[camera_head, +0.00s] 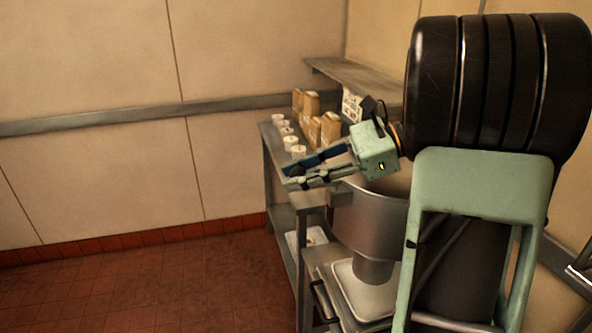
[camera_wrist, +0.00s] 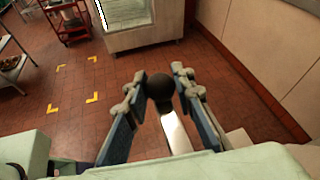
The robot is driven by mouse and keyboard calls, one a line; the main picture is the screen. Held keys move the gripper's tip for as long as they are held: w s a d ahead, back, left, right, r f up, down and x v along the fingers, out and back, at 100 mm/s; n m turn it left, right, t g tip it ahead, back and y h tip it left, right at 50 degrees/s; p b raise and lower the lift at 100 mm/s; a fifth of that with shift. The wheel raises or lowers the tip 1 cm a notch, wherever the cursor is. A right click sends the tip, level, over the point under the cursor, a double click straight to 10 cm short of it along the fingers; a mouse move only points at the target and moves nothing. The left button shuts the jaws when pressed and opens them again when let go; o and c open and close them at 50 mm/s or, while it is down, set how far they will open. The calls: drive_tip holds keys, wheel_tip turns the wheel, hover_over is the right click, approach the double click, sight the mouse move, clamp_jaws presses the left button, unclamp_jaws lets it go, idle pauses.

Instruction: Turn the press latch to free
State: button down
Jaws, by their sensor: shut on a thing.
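A black ball knob (camera_wrist: 160,87) on a flat shiny metal lever (camera_wrist: 177,135) stands between my fingers in the wrist view; I take it to be the press latch. My gripper (camera_wrist: 158,80) has a finger on each side of it and is shut on it. In the head view my gripper (camera_head: 288,176) points left, above the front edge of a metal bench and beside a large steel vessel (camera_head: 368,218). The knob cannot be made out there. The latch's pivot is hidden, and its turn angle cannot be told.
A white tray (camera_head: 362,292) lies under the vessel. Brown cartons (camera_head: 318,130) and several white tubs (camera_head: 291,143) stand on the bench (camera_head: 284,190) behind my gripper. A shelf (camera_head: 350,73) hangs above. The red tiled floor (camera_head: 150,290) at left is clear.

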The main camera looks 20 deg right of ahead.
drive_tip(key=shift+s+n+g, duration=0.25)
drive_tip(key=shift+n+g, duration=0.05)
drive_tip(key=shift+g, duration=0.1)
idle(0.3)
drive_tip(key=c, duration=1.6)
unclamp_jaws()
drive_tip(key=shift+d, duration=0.1)
drive_tip(key=v, duration=1.1)
drive_tip(key=shift+d+r, duration=0.15)
drive_tip(key=shift+d, duration=0.25)
drive_tip(key=shift+s, duration=0.1)
